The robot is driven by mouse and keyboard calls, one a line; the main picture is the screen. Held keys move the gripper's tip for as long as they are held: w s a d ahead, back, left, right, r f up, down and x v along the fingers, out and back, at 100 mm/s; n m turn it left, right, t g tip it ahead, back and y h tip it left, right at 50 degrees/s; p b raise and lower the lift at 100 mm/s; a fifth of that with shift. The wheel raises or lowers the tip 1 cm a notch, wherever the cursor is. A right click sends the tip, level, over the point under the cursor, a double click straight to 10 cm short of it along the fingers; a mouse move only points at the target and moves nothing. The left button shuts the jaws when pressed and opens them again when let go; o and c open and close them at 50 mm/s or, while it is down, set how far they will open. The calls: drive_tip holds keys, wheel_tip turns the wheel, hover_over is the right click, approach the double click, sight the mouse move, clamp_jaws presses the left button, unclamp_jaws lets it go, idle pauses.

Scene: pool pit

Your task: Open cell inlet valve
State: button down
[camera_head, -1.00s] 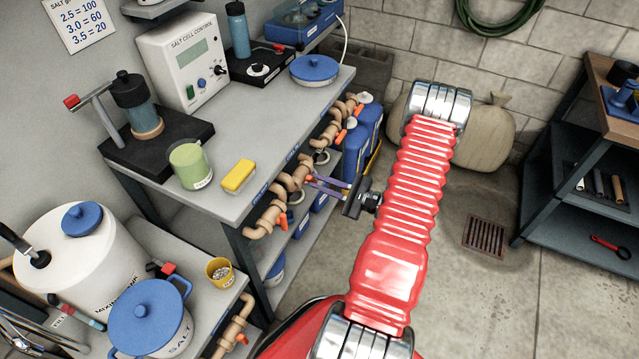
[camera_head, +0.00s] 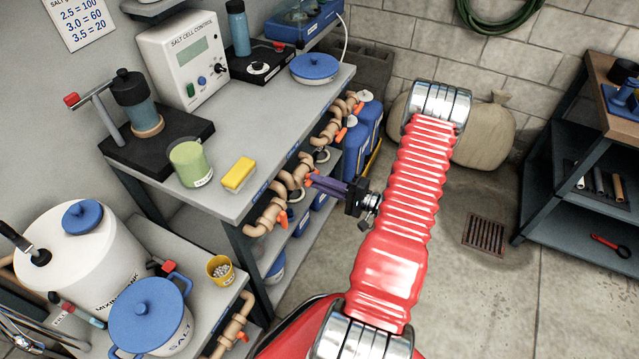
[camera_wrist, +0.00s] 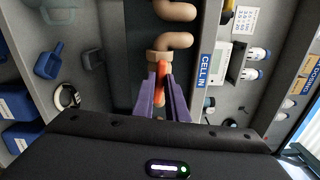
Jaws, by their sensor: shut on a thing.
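The cell inlet valve's orange handle (camera_wrist: 161,76) shows between my purple fingers in the wrist view, in front of a tan pipe (camera_wrist: 170,40). The sign "CELL IN" (camera_wrist: 204,71) is on the bench edge beside it. My gripper (camera_head: 311,181) is at the pipework under the front edge of the bench in the head view, and it also shows in the wrist view (camera_wrist: 163,88). Its fingers are shut on the handle and hide part of it. In the head view the handle is mostly covered by the fingertips.
Other orange-handled valves (camera_head: 281,218) sit on the same pipe run, close to my gripper. The grey bench (camera_head: 230,125) carries a control box (camera_head: 185,65), a yellow sponge (camera_head: 238,174) and a green cup (camera_head: 190,164). The floor at right by the drain grate (camera_head: 485,234) is clear.

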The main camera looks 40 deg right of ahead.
drive_tip(key=shift+s+a+f+n, duration=0.1)
drive_tip(key=shift+a+f+n, duration=0.15)
drive_tip(key=shift+n, duration=0.55)
drive_tip(key=c, duration=2.2)
unclamp_jaws()
drive_tip(key=o, duration=0.4)
drive_tip(key=shift+d, duration=0.1)
drive_tip(key=shift+o, duration=0.2)
drive_tip(key=shift+r, duration=0.1)
drive_tip(key=v, duration=1.3)
drive_tip(key=shift+s, duration=0.35)
drive_tip(key=shift+d, duration=0.1)
